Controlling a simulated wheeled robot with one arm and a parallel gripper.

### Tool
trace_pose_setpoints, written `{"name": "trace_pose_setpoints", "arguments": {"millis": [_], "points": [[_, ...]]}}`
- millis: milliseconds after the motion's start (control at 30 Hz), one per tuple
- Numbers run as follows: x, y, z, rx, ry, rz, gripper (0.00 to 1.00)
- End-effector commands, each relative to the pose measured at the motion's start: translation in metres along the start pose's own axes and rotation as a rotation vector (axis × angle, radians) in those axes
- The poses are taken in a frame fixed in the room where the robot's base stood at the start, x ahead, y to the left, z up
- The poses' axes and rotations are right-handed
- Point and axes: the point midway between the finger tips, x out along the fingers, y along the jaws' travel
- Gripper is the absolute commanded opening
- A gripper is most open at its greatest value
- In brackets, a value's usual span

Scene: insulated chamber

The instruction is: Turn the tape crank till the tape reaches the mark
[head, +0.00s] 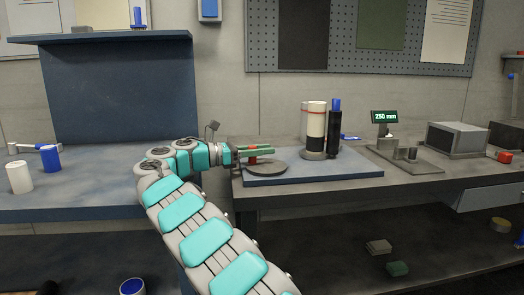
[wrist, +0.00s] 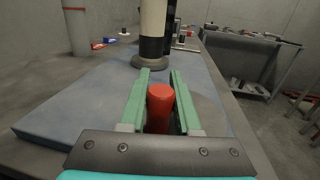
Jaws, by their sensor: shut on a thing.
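The crank is a dark round disc (head: 268,170) with a red handle on the left end of a blue board (head: 330,174). My gripper (head: 255,150) reaches over the disc from the left. In the wrist view the upright red handle (wrist: 160,103) stands between the green fingers of my gripper (wrist: 160,76), which are shut on it.
A black cylinder with a blue top (head: 334,130) stands beside the white one. A small display (head: 384,116) reads "250 mm". A blue-topped bench (head: 90,206) is at left.

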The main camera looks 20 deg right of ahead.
Motion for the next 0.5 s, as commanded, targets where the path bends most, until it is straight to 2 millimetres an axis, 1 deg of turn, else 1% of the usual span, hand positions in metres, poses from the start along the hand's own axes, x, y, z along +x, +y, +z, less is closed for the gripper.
{"name": "trace_pose_setpoints", "arguments": {"millis": [400, 433, 500], "points": [[0.0011, -0.0004, 0.0001, 0.001, 0.0, -0.006, 0.0], [0.0011, -0.0004, 0.0001, 0.001, 0.0, -0.006, 0.32], [0.001, -0.0004, 0.0002, 0.001, 0.0, -0.006, 0.4]]}}
